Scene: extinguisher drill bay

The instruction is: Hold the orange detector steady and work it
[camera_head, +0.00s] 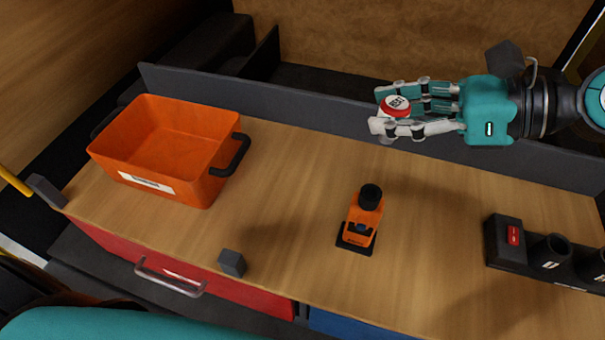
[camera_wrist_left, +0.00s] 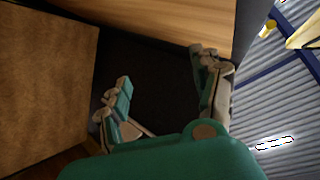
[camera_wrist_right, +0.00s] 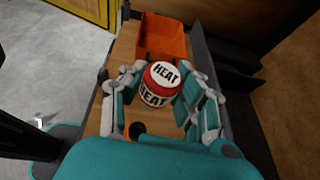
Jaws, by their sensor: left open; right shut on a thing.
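The orange detector (camera_head: 362,218) stands upright on the wooden bench, with a black round top and a dark base. Its dark top also shows in the right wrist view (camera_wrist_right: 137,129). My right gripper (camera_head: 397,113) is shut on a red and white can marked HEAT (camera_head: 396,104), held above the back of the bench; the can shows clearly between the fingers in the right wrist view (camera_wrist_right: 160,84). My left gripper (camera_wrist_left: 160,88) is open and empty in the left wrist view, away from the detector. Its fingers do not show in the head view.
An open, empty orange bin (camera_head: 170,150) with black handles stands at the left of the bench. A black holder (camera_head: 508,258) with round sockets and a red item is at the right. A small grey block (camera_head: 232,262) sits at the front edge. A low grey wall (camera_head: 300,115) runs behind.

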